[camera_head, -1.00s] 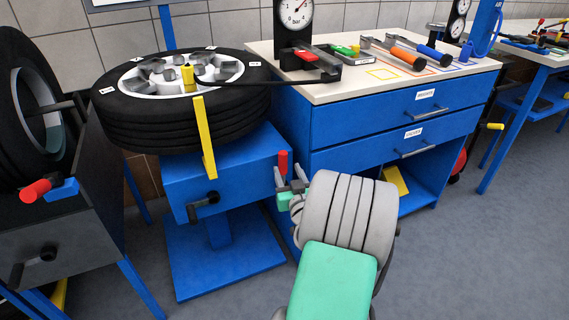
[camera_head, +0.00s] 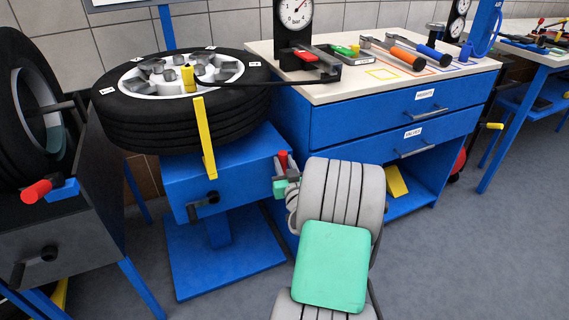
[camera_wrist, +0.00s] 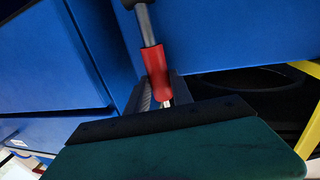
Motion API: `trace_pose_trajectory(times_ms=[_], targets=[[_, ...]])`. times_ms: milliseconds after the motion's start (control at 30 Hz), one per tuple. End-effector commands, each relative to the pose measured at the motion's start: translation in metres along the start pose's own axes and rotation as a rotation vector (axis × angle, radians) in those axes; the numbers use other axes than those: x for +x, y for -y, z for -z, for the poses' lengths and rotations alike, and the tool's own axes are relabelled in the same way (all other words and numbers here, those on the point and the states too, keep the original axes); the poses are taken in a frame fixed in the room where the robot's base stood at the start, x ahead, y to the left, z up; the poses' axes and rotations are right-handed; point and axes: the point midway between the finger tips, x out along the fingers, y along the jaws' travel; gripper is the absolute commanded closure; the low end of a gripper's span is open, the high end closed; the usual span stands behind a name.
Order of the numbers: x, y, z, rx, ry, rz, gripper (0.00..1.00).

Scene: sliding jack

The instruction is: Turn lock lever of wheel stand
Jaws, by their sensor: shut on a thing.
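The wheel stand (camera_head: 225,178) is a blue box on a post and base plate, with a black tyre (camera_head: 185,125) lying flat on top. Its lock lever (camera_head: 283,160) has a red handle at the box's right side. My gripper (camera_head: 284,177) is at this lever, with the jaws shut on it and largely hiding it in the head view. In the wrist view, the red handle (camera_wrist: 156,70) and its grey shaft (camera_wrist: 147,28) rise from between the dark jaws (camera_wrist: 150,97) against the blue box. The handle's lower end is partly hidden.
A blue drawer cabinet (camera_head: 405,115) stands close on the right, with tools and a gauge (camera_head: 293,18) on top. A yellow bar (camera_head: 205,140) hangs at the stand's front. Another stand (camera_head: 70,235) with a red handle (camera_head: 36,191) is at left. Floor is clear at right.

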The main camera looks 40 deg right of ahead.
Motion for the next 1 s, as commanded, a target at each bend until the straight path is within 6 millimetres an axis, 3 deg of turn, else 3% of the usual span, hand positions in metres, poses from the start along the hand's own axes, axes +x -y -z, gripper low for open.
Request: trace_pose_trajectory(times_ms=[133,1000], targets=[[-0.0001,-0.0003,-0.0001,0.000,0.000,-0.001,1.00],[-0.0001,-0.0004,0.0000,-0.001,0.000,-0.001,1.00]])
